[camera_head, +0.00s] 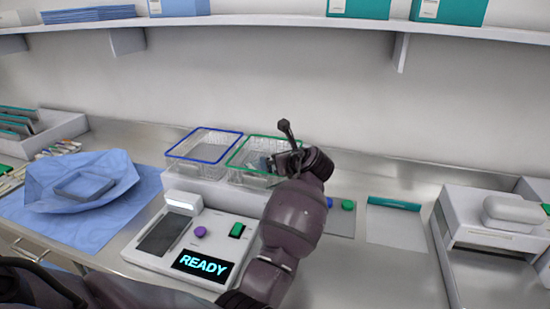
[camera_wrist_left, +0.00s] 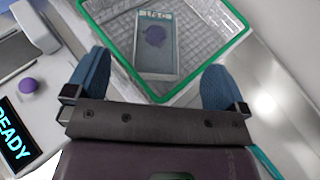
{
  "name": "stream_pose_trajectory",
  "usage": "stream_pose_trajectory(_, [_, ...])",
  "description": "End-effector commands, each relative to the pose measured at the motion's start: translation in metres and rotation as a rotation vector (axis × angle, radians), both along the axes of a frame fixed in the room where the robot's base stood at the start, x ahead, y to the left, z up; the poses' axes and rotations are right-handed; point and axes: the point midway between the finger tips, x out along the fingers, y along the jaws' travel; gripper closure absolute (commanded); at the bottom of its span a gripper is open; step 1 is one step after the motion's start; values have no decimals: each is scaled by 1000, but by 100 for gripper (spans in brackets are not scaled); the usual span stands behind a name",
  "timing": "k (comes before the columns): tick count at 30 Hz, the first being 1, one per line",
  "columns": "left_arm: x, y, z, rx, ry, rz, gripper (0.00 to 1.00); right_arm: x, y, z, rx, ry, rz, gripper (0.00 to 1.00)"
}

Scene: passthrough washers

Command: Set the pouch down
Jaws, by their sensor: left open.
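The pouch (camera_wrist_left: 157,40) is a flat, clear pouch with a pale printed top edge and a purple round item inside. It lies in the green-rimmed wire basket (camera_wrist_left: 240,22), on its floor as far as I can tell. My left gripper (camera_wrist_left: 153,78) is open, its two blue fingers apart at the basket's near side, with the pouch beyond and between them, apparently not touched. In the head view the left gripper (camera_head: 268,163) is over the green-rimmed basket (camera_head: 234,152) and largely hides its inside. The right gripper is not in view.
A blue-rimmed basket (camera_head: 203,145) stands left of the green one. In front is a sealing device with a READY display (camera_head: 203,266) and purple knob (camera_head: 200,231). A blue wrap with a tray (camera_head: 85,185) lies left. A shelf (camera_head: 250,20) runs above.

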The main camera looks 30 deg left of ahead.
Motion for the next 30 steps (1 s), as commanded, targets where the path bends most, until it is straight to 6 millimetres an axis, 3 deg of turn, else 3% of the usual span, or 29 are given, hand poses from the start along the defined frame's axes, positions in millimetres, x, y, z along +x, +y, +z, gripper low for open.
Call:
stream_pose_trajectory(6, [-19, -32, 15, 0, 0, 0, 0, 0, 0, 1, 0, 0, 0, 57])
stream_pose_trajectory(12, [-30, -48, 23, 0, 0, 0, 0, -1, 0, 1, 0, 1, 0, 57])
stream_pose_trajectory(30, [-32, -52, 25, 1, 1, 1, 0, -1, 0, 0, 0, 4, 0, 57])
